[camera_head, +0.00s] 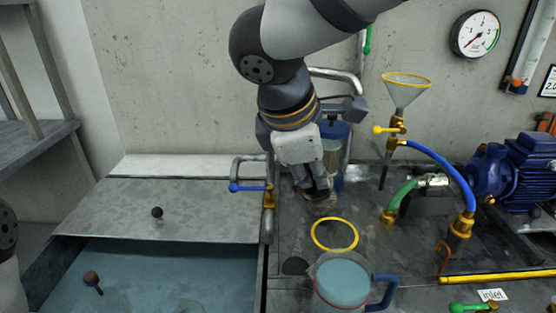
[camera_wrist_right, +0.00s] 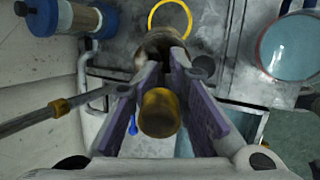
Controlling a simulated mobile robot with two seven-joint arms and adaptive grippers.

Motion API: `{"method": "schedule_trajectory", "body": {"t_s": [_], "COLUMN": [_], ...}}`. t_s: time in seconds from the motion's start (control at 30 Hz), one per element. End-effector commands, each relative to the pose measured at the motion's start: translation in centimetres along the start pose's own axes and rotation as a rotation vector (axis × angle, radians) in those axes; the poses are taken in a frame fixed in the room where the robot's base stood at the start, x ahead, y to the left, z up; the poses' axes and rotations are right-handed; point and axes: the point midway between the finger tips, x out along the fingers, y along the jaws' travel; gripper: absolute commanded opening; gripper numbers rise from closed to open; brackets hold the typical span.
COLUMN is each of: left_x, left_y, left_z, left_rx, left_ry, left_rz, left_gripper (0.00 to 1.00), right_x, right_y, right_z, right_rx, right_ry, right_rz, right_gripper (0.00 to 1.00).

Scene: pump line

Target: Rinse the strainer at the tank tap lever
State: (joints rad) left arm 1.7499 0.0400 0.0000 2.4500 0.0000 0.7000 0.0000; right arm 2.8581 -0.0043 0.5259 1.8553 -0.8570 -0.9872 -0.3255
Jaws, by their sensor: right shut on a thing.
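My right gripper (camera_head: 318,190) is low over the bench, just right of the tank tap. In the right wrist view the right gripper (camera_wrist_right: 165,105) is shut on a brass-coloured cylindrical end (camera_wrist_right: 160,112). A dull grey-brown body (camera_wrist_right: 160,42) extends beyond the fingers; I take this to be the strainer, mostly hidden by the gripper. The tank tap has a blue lever (camera_head: 246,188) on a brass valve (camera_head: 268,197) at the tank's right edge, left of the gripper. The lever lies level, pointing left. My left gripper is out of view.
A yellow ring (camera_head: 334,235) lies on the bench, near a jug of water (camera_head: 342,282) with a blue handle. A blue-topped housing (camera_head: 335,130) stands behind my right arm. A funnel (camera_head: 405,90), hoses and a blue pump (camera_head: 520,170) crowd the right. The open tank (camera_head: 160,270) holds water.

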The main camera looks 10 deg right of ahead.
Motion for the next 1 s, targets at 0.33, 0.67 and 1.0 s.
{"method": "schedule_trajectory", "body": {"t_s": [0.33, 0.67, 1.0], "left_x": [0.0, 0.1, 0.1], "left_y": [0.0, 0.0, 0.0], "left_z": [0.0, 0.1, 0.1], "left_rx": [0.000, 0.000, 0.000], "left_ry": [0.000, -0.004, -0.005], "left_rz": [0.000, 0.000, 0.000], "left_gripper": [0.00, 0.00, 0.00], "right_x": [2.9, 5.2, 5.6], "right_y": [2.9, 5.1, 5.5], "right_z": [2.0, 3.5, 3.8], "right_rx": [0.003, 0.001, 0.000], "right_ry": [0.000, 0.000, 0.000], "right_rz": [-0.001, -0.001, 0.000], "right_gripper": [0.00, 0.00, 0.00]}}
